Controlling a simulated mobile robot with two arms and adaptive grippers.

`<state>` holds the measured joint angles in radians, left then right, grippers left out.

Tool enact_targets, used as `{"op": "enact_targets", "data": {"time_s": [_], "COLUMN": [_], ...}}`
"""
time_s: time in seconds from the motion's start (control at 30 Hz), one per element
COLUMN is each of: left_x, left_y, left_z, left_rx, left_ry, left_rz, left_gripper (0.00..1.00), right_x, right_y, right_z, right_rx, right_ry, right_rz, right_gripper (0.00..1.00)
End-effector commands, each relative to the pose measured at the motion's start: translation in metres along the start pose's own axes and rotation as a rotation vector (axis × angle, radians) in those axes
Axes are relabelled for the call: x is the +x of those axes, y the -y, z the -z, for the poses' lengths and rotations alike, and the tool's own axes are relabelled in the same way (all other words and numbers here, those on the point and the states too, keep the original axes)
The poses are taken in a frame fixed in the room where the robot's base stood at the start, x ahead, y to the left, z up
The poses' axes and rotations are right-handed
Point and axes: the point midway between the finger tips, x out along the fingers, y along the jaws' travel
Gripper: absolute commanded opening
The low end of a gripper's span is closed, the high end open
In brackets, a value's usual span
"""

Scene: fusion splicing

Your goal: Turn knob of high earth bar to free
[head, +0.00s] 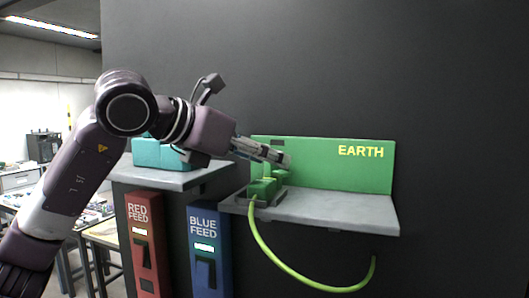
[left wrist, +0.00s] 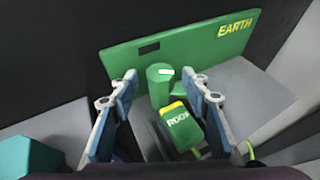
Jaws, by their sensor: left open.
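The earth bar (head: 330,162) is a green panel marked EARTH, standing at the back of a grey wall shelf; it also shows in the left wrist view (left wrist: 180,48). In front of it is a round green knob (left wrist: 158,90) with a white mark on top. A green block (left wrist: 181,130) with a yellow edge and white lettering sits nearer the camera. My left gripper (head: 284,160) is open; in the left wrist view its blue fingers (left wrist: 160,82) lie either side of the knob. I cannot tell whether they touch it. My right gripper is out of view.
A green-yellow cable (head: 290,272) loops down from the earth shelf (head: 335,212). A teal box (head: 158,153) stands on a second shelf to the left. Below are the red feed (head: 143,245) and blue feed (head: 205,255) units. The shelf's right side is clear.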

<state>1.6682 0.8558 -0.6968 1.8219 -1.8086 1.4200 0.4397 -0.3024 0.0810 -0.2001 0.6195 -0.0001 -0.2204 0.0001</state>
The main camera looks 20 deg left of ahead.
Motion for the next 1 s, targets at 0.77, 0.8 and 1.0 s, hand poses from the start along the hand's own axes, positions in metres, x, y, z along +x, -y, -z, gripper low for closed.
{"op": "enact_targets", "data": {"time_s": [0.77,0.8,1.0], "left_x": [0.0,0.001,0.001], "left_y": [0.001,0.002,0.006], "left_z": [0.001,0.001,0.002], "left_rx": [-0.006,-0.011,-0.046], "left_ry": [0.001,0.001,0.003], "left_rz": [-0.02,-0.03,-0.126], "left_gripper": [0.01,0.01,0.01], "right_x": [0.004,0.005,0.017], "right_y": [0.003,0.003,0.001], "right_z": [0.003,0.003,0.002], "right_rx": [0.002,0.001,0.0], "right_ry": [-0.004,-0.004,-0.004], "right_rz": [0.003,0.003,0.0], "right_gripper": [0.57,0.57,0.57]}}
